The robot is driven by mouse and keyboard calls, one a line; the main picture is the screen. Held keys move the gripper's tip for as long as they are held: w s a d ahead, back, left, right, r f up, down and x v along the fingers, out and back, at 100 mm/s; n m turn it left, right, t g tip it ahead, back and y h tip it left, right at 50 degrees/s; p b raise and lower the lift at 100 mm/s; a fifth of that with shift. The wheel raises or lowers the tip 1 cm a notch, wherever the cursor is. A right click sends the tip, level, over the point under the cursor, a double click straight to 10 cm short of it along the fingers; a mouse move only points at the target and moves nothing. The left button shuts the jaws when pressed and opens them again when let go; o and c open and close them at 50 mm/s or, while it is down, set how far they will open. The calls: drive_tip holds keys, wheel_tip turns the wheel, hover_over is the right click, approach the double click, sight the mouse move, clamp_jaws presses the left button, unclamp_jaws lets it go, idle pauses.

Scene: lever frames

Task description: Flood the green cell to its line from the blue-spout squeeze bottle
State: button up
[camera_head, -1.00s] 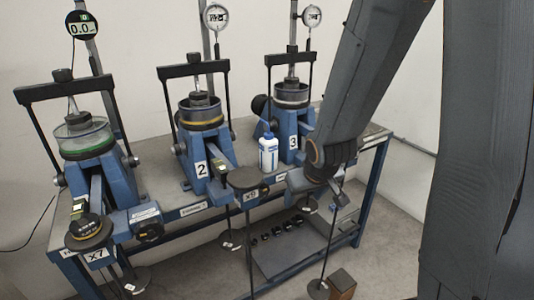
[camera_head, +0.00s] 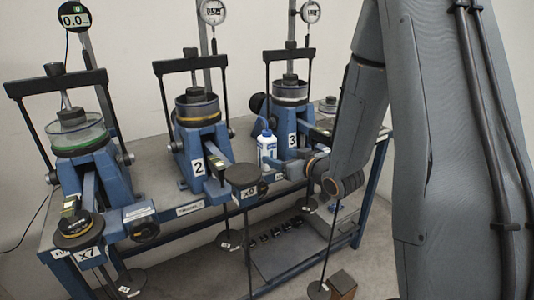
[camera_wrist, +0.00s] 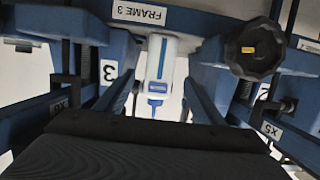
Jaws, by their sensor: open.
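The white squeeze bottle (camera_head: 266,152) with a blue spout and blue label stands upright on the bench between frames 2 and 3. It also shows in the wrist view (camera_wrist: 161,62), its blue cap toward my gripper. The green cell (camera_head: 78,136) is the clear cup with a green band on the left frame; its fill line is too small to make out. My gripper (camera_head: 284,170) is open and empty, just right of the bottle at about its lower half.
Frame 2's yellow-banded cell (camera_head: 198,109) stands in the middle and frame 3's cell (camera_head: 289,91) at the right. Blue lever arms and a round weight hanger (camera_head: 243,174) jut out in front. A black knob (camera_wrist: 254,48) is near the bottle.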

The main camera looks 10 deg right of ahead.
sight(272, 153)
drive_tip(key=shift+b+x, duration=1.5)
drive_tip(key=shift+x, duration=2.9)
drive_tip(key=shift+r, duration=0.1)
drive_tip(key=c, duration=0.8)
